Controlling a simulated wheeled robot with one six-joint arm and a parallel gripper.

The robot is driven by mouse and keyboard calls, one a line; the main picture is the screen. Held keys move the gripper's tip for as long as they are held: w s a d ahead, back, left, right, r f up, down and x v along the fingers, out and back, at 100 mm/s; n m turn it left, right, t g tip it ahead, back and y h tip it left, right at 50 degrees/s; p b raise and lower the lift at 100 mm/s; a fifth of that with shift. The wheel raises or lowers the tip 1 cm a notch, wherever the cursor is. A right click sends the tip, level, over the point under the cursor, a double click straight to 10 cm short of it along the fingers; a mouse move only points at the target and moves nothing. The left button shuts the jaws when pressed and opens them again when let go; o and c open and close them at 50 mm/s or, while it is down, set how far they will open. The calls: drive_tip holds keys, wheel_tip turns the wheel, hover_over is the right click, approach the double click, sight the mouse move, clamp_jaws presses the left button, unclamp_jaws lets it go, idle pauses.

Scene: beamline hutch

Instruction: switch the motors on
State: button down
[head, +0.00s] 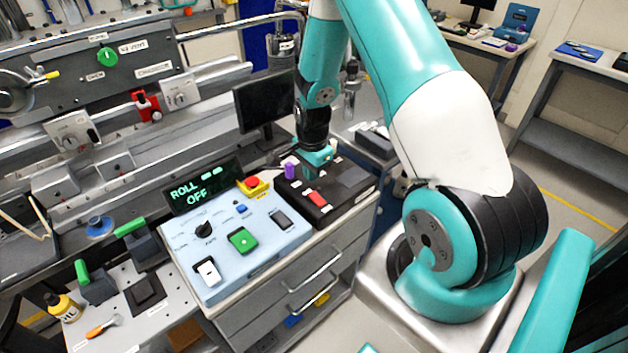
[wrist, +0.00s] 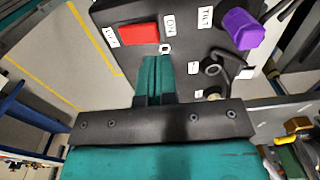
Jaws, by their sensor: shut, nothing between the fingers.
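My gripper (wrist: 157,62) is shut and empty, with its teal fingers together. In the wrist view its tips lie just beside a red rocker switch (wrist: 138,33) on a black control box (wrist: 190,20). I cannot tell whether they touch the box. Small white labels flank the red switch, too small to read surely. In the head view my gripper (head: 318,158) is over the back part of the black box (head: 350,180), and the red switch (head: 316,199) shows nearer the front. The red switch's position is not clear.
A purple knob (wrist: 240,29) stands on the box. To the left, a pale blue panel (head: 275,247) has a green button (head: 242,240), a black dial (head: 203,230), rockers and a yellow-based red stop button (head: 252,183). A display (head: 200,187) reads "ROLL OFF". A dark monitor (head: 265,101) stands behind.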

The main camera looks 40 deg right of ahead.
wheel_tip(320, 180, up, 8)
drive_tip(key=w+b, duration=0.1)
drive_tip(key=w, duration=0.1)
drive_tip(key=t+b, duration=0.2)
drive_tip(key=b, duration=0.8)
approach(314, 194)
drive_tip(key=f, duration=0.2)
drive_tip(key=w+f, duration=0.1)
drive_tip(key=f, duration=0.4)
drive_tip(key=shift+w+a+f, duration=0.15)
drive_tip(key=shift+f, duration=0.05)
